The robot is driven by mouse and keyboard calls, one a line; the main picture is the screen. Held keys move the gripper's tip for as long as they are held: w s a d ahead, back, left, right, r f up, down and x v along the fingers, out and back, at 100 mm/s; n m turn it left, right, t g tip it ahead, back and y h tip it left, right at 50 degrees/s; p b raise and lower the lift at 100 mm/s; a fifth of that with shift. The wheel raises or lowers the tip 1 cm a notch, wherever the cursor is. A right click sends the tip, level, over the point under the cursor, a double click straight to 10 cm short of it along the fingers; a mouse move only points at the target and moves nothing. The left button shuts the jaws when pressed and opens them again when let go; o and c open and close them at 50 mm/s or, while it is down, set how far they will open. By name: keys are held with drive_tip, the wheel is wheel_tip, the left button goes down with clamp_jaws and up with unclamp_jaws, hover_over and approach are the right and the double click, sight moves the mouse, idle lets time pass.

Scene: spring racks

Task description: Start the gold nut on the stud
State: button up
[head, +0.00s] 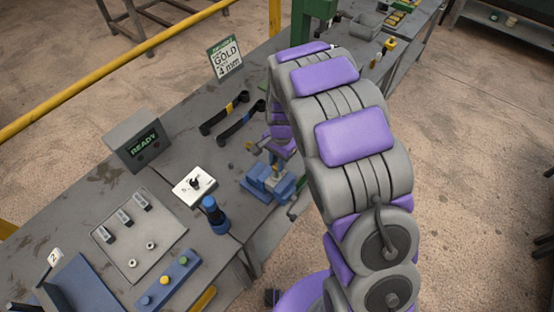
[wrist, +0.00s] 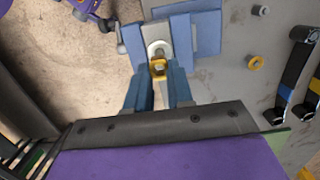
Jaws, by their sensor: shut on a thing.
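In the wrist view my gripper (wrist: 159,78) has its two blue fingers shut on a gold nut (wrist: 158,68). Just beyond the nut is a pale round washer-like face (wrist: 158,47) on the blue vise (wrist: 185,38). The nut overlaps its near edge in the picture; I cannot tell whether they touch. The stud itself is not clearly distinguishable. The blue vise (head: 265,186) also shows in the head view, below my arm's end, where the nut is too small to make out.
A second gold ring-like nut (wrist: 255,62) and a grey piece (wrist: 262,10) lie on the bench. A display (head: 143,145) reads READY.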

idle(0.3)
drive_tip(key=shift+r, duration=0.4)
drive_tip(key=shift+p, duration=0.55)
idle(1.2)
drive_tip(key=shift+f, duration=0.55)
idle(0.3)
drive_tip(key=shift+r, duration=0.25)
drive_tip(key=shift+r, duration=0.35)
drive_tip(key=shift+r, duration=0.1)
wheel_tip(320, 180, up, 5)
drive_tip(key=shift+f+p, duration=0.15)
drive_tip(key=shift+p, duration=0.8)
